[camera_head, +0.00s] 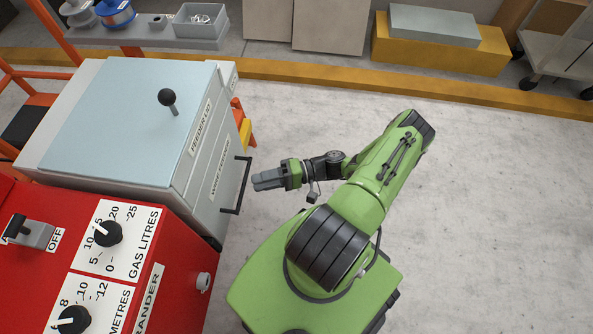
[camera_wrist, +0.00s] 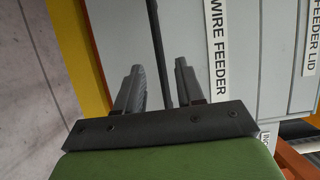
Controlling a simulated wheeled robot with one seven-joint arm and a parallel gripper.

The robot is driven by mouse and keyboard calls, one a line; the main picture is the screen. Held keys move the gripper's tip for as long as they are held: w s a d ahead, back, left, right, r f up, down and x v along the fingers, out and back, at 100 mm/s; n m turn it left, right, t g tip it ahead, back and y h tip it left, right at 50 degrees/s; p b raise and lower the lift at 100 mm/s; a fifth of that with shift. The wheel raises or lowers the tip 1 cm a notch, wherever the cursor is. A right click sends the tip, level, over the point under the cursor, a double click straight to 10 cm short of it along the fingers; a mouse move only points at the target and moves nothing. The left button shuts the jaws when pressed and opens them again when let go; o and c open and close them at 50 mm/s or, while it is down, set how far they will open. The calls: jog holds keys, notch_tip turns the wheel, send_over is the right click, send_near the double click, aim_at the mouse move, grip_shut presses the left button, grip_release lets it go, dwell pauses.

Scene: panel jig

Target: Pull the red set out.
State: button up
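The red set (camera_head: 180,240) is a red box at the lower left of the head view, with dials marked gas litres and metres and a switch; part of it is cut off by the frame. The grey wire feeder (camera_head: 120,110) stands beside it, with a lid knob (camera_head: 168,98) and a dark bar handle (camera_head: 243,187) on its front. My gripper (camera_head: 256,181) points at this handle from the right. In the wrist view, my gripper (camera_wrist: 159,72) is open, and the handle (camera_wrist: 160,45) shows in line with the gap between its fingers. Whether the fingers surround it, I cannot tell.
A grey shelf (camera_head: 150,35) with spools and a bin is at the top left, near an orange frame (camera_head: 50,25). A yellow floor strip (camera_head: 330,76) runs along the back. The concrete floor (camera_head: 500,200) on the right is clear.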

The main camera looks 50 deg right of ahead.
jog(key=v, duration=1.1)
jog(key=shift+s+d, duration=0.15)
jog(key=shift+d, duration=0.2)
